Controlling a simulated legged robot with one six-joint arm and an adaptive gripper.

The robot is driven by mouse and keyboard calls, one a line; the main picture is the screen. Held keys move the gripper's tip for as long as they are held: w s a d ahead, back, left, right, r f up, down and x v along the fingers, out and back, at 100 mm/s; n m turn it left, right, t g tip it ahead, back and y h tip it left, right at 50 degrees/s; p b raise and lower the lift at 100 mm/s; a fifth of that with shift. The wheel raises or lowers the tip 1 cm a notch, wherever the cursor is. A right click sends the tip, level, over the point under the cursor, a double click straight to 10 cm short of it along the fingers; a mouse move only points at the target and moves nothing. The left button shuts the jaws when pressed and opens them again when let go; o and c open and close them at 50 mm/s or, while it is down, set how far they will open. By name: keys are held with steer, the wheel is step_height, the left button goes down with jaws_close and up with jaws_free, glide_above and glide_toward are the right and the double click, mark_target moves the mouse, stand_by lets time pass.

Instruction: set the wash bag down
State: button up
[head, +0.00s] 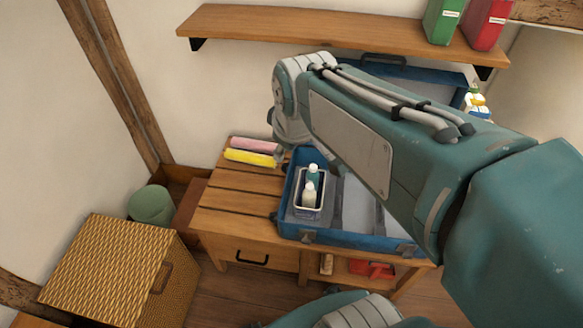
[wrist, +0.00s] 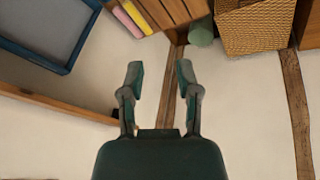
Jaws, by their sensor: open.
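The likely wash bag is an open, pale-rimmed container (head: 307,213) holding a teal-capped bottle and a white bottle. It stands upright in the left part of the open blue suitcase (head: 350,240) on the wooden desk (head: 230,218). In the wrist view, my gripper (wrist: 160,72) is open, with nothing between its fingers. Its fingers point towards the wall corner, apart from the suitcase and the desk. In the head view my arm covers part of the suitcase, and the fingers cannot be made out.
Pink (head: 255,144) and yellow (head: 250,158) rolls lie at the desk's back left. A wicker basket (head: 115,270) and a green rounded object (head: 150,204) are at left. A wall shelf (head: 300,28) with green and red binders overhangs the desk. A red object (head: 372,269) sits below.

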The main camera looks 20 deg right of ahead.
steer(key=s+a+m+t, duration=0.1)
steer(key=s+m, duration=0.4)
steer(key=s, duration=0.4)
steer(key=shift+a+f, duration=0.15)
steer(key=shift+a, duration=0.15)
steer(key=shift+d+m, duration=0.1)
steer(key=shift+m, duration=0.2)
